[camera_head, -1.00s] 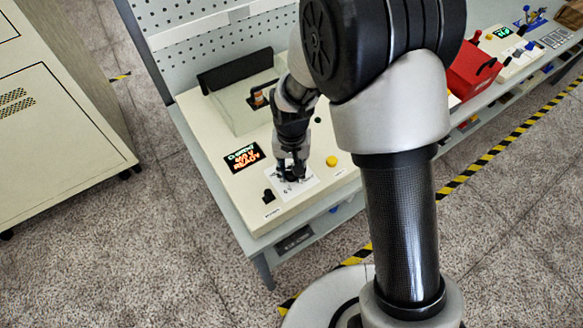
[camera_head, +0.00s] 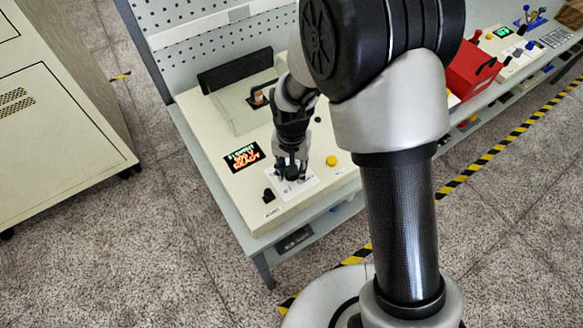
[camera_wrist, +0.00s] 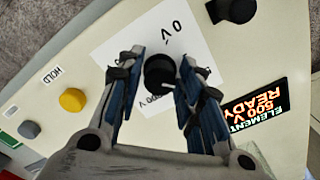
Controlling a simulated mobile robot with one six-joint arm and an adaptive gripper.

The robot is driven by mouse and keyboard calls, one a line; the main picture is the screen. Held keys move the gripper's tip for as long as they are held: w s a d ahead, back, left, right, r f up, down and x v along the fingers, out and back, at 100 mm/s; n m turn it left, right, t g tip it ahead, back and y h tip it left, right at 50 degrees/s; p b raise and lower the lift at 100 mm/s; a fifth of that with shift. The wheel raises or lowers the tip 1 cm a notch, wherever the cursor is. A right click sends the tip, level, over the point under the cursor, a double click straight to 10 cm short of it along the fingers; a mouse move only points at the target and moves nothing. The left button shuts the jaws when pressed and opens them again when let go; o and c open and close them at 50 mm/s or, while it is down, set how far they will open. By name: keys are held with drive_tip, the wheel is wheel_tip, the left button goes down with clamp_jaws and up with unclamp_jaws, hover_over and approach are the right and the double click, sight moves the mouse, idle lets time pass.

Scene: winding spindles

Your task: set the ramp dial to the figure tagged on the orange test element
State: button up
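The black ramp dial (camera_wrist: 160,72) sits on a white printed card (camera_wrist: 115,48) in the wrist view. "0 V" is printed above it; a figure below it is partly hidden. A small pale mark shows at the dial's lower edge. My gripper (camera_wrist: 160,65) has one finger on each side of the dial, with narrow gaps visible, so it looks open. The head view also shows my gripper (camera_head: 291,172) over the card. A small orange thing (camera_head: 258,97), perhaps the test element, is in a clear-sided enclosure; I cannot read a tag.
The display (camera_wrist: 253,106) reads "ELEMENT 500 V READY". A yellow button (camera_wrist: 72,100) beside a HOLD label, a grey button (camera_wrist: 29,129) and a black knob (camera_head: 268,195) are on the panel. A red box (camera_head: 472,68) stands farther right.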

drive_tip(key=o, duration=0.3)
wheel_tip(320, 180, up, 12)
idle(0.7)
idle(0.3)
